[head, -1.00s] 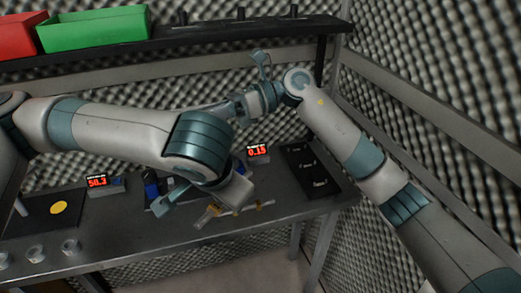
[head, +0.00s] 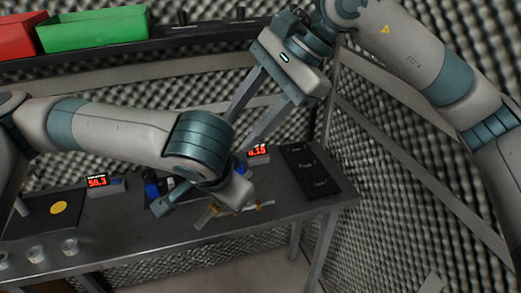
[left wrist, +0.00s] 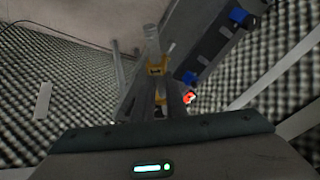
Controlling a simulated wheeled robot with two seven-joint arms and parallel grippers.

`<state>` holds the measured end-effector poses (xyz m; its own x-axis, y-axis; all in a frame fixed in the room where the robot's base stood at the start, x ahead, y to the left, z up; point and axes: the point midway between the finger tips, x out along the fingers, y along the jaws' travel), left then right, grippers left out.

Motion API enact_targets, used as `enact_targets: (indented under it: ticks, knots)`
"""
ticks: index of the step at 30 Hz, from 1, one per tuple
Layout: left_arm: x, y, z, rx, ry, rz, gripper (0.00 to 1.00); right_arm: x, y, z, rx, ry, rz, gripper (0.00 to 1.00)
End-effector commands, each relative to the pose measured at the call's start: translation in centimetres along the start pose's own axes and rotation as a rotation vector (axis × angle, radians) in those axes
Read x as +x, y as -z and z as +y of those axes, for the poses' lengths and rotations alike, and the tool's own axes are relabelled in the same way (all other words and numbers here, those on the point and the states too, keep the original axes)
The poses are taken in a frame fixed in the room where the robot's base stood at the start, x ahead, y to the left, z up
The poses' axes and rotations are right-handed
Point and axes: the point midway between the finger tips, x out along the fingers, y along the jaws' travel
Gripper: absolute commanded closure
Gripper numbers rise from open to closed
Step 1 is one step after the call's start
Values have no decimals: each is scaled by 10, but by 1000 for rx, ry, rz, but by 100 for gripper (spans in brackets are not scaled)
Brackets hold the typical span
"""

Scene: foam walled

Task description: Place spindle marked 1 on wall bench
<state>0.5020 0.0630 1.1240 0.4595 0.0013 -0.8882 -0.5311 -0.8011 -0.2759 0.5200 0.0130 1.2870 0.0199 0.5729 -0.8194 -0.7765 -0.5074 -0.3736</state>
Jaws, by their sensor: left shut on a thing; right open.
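My left gripper (left wrist: 155,104) is shut on a pale, partly clear rod-like piece with a yellow band (left wrist: 153,45), seen in the left wrist view. In the head view its pale, yellow-banded end (head: 207,214) shows below my left wrist, over the front of the wall bench (head: 130,228).
A dark panel with small white marks (head: 310,170) lies at the bench's right end. Two red-digit displays (head: 104,185) and (head: 257,153) stand along the back. A dark mat with a yellow disc (head: 58,208) and small cups (head: 69,247) are at left. An upper shelf (head: 120,48) holds green and red bins.

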Motion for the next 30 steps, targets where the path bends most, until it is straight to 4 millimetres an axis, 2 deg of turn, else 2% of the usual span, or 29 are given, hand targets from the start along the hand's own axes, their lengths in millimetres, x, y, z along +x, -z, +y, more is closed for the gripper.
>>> enact_targets:
  ticks: [3, 10, 15, 30]
  knots:
    - [0, 0, 0, 0, 0, 1, 100, 13, 9, 18, -130, -4, 106, 58]
    - [0, 0, 0, 0, 0, 1, 100, 27, 26, 40, -332, -4, 272, 58]
    - [0, 0, 0, 0, 0, 1, 100, 29, 30, 44, -381, -3, 313, 58]
    - [0, 0, 0, 0, 0, 1, 100, 33, 32, 43, -380, -3, 314, 58]
